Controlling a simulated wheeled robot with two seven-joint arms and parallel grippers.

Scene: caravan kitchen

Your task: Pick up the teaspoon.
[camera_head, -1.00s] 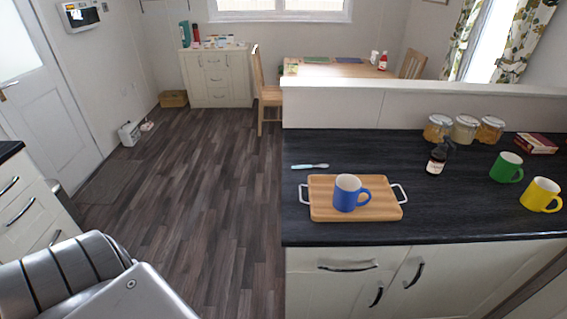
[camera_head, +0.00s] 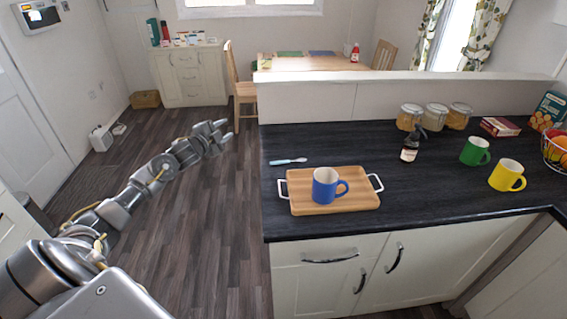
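The teaspoon (camera_head: 288,161) lies on the dark worktop near its left edge, behind the wooden tray. Its handle is light blue and points left; its bowl end is at the right. My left gripper (camera_head: 227,131) is raised over the floor to the left of the worktop, apart from the teaspoon. Its two fingers are spread with nothing between them. My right gripper is not in view.
A wooden tray (camera_head: 305,208) with white handles holds a blue mug (camera_head: 325,186). A raised ledge (camera_head: 400,84) runs behind the worktop.

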